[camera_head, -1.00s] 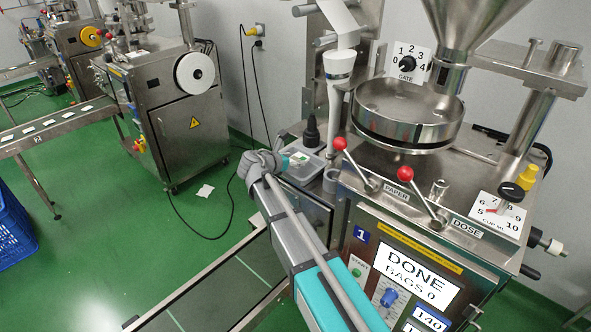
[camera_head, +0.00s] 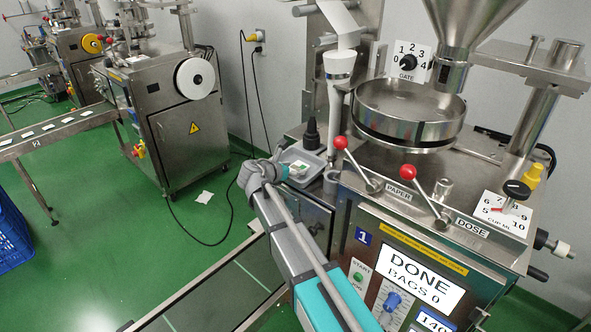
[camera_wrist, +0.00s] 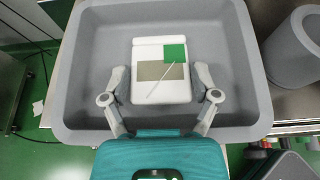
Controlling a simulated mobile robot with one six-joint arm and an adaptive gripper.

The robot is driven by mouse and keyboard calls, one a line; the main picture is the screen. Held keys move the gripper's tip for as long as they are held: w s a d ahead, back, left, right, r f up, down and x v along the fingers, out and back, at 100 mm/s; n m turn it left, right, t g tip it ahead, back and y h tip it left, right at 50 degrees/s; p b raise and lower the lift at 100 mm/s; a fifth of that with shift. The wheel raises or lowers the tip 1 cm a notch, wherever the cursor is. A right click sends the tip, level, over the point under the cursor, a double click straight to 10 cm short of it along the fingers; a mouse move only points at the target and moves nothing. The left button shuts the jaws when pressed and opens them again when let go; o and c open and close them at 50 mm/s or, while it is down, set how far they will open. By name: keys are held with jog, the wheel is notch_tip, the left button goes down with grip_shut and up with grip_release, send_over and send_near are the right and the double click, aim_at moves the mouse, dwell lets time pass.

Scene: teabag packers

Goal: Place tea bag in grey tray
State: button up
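The tea bag (camera_wrist: 150,90) is white with a darker band across it, a green tag (camera_wrist: 175,53) and a string. It lies inside the grey tray (camera_wrist: 85,60), near the middle in the wrist view. In the head view, the bag (camera_head: 298,168) shows in the tray (camera_head: 313,158) beside the machine. My gripper (camera_wrist: 161,78) is open, with one finger on each side of the bag and a small gap at both edges. In the head view my gripper (camera_head: 282,172) is at the tray's near left side, its fingertips partly unclear.
A grey cup (camera_wrist: 292,50) stands right of the tray. The packing machine with red-knobbed levers (camera_head: 408,172) and a screen (camera_head: 411,278) reading DONE, BAGS 0 stands to the right. A black bottle-like object (camera_head: 311,135) is behind the tray. Green floor lies left.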

jog(key=shift+o, duration=0.5)
jog(key=shift+f, duration=0.3)
jog(key=shift+r, duration=0.2)
jog(key=shift+w+r, duration=0.1)
jog(key=shift+r, duration=0.05)
jog(key=p+v, duration=0.5)
jog(key=v, duration=0.7)
dwell(1.1)
